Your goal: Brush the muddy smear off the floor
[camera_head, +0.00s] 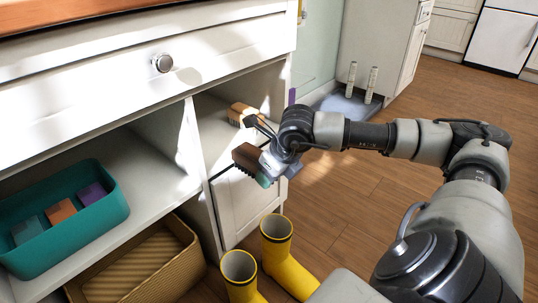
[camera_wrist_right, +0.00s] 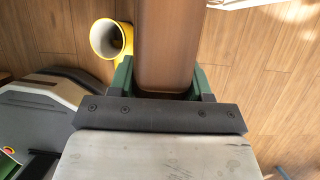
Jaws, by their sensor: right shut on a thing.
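My right gripper (camera_head: 266,168) is shut on a brown brush (camera_head: 247,157) with dark bristles, held in the air in front of the open cabinet. In the right wrist view the brush's smooth brown back (camera_wrist_right: 166,45) sits between the green fingers of the right gripper (camera_wrist_right: 164,84). The wooden floor (camera_head: 345,200) lies below and beyond the gripper. I cannot make out a muddy smear in either view. My left gripper is not in view.
A second brush (camera_head: 241,113) lies on the cabinet shelf. A teal bin (camera_head: 88,232) holds several coloured blocks, above a wicker basket (camera_head: 187,258). Yellow boots (camera_head: 279,250) stand on the floor; one shows in the wrist view (camera_wrist_right: 125,41). Two white pipes (camera_head: 371,85) stand behind.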

